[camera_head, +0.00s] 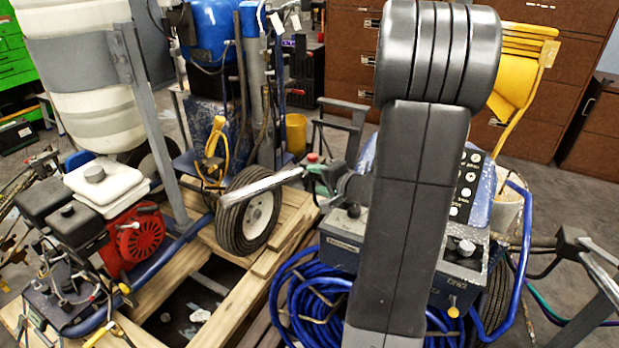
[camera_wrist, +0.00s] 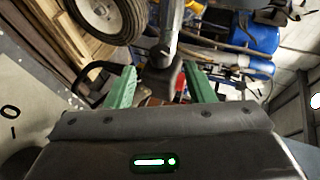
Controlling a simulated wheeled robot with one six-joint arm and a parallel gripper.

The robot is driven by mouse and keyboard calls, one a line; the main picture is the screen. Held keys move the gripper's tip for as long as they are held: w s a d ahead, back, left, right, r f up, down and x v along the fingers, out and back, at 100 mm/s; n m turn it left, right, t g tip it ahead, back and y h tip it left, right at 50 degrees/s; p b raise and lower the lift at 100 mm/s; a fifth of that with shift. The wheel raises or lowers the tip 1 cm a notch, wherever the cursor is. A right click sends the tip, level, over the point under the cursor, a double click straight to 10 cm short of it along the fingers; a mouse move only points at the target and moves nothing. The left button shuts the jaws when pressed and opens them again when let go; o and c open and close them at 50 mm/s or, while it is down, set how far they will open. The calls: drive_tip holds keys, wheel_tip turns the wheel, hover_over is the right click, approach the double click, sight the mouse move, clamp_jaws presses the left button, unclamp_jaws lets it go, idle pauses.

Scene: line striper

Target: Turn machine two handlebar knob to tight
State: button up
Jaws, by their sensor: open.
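My gripper (camera_wrist: 160,68) shows two green fingers in the wrist view, spread apart. A dark, blocky knob-like part (camera_wrist: 161,80) sits between them at the end of a grey bar (camera_wrist: 171,35); I cannot tell whether a finger touches it. In the head view my gripper (camera_head: 319,174) shows as a bit of green beside my dark arm, at the right end of a pale grey handlebar (camera_head: 262,186). A small red piece (camera_head: 312,157) shows just above it. The knob's tight or loose setting cannot be read, and no machine number is legible.
A wheel (camera_head: 250,210) and wooden pallet (camera_head: 275,242) are left of my arm. A blue console machine (camera_head: 470,215) and coiled blue hose (camera_head: 305,300) are close around it. A red engine (camera_head: 135,235) stands left. Brown cabinets (camera_head: 345,55) line the back.

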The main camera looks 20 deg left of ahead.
sight(308, 177)
drive_tip(key=x, duration=0.5)
drive_tip(key=shift+f, duration=0.1)
drive_tip(key=c, duration=1)
